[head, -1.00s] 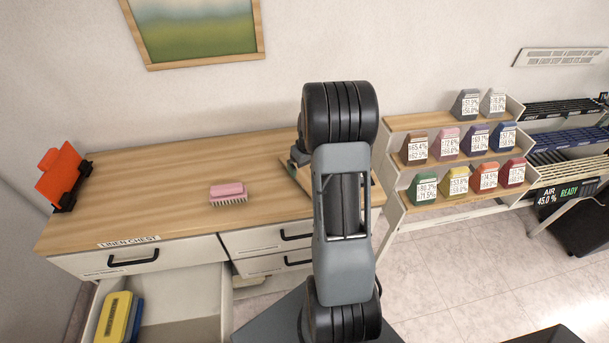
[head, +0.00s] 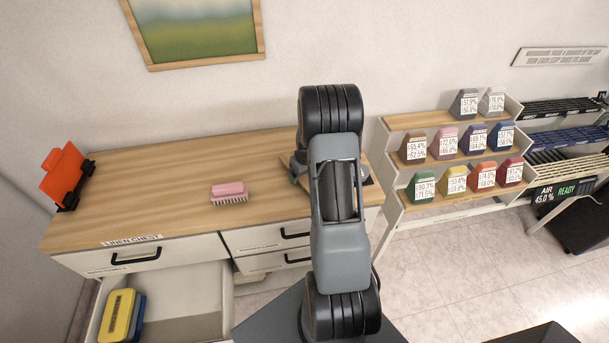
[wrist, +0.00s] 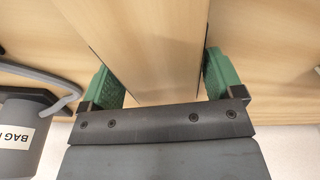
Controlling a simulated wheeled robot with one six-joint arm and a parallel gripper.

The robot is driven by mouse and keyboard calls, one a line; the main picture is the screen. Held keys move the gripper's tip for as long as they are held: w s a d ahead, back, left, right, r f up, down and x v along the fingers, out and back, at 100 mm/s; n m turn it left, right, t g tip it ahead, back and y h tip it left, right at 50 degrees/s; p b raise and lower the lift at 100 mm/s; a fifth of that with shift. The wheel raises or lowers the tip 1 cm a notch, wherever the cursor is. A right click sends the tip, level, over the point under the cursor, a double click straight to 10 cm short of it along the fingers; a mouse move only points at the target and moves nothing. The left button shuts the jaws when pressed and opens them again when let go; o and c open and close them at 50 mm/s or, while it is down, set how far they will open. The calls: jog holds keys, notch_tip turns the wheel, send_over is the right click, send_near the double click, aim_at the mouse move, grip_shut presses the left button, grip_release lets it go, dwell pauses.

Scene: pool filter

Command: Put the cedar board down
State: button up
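The cedar board (wrist: 160,45) is a pale wooden plank between the two green finger pads of my gripper (wrist: 165,80) in the wrist view. Narrow gaps seem to show between the pads and the board's sides, so the gripper looks slightly open around it. In the head view my gripper (head: 297,176) is low over the right end of the wooden chest top (head: 150,200). My arm hides most of the board there, and its contact with the top is hard to judge.
A pink brush (head: 229,192) lies mid-top, and an orange item in a black holder (head: 63,177) stands at the left end. The drawer (head: 185,305) below is open, holding a yellow item (head: 119,316). A tiered rack of coloured blocks (head: 465,153) stands right. A grey bag-labelled container (wrist: 22,130) is near my gripper.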

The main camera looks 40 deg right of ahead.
jog(key=c, duration=0.8)
jog(key=shift+r, duration=0.1)
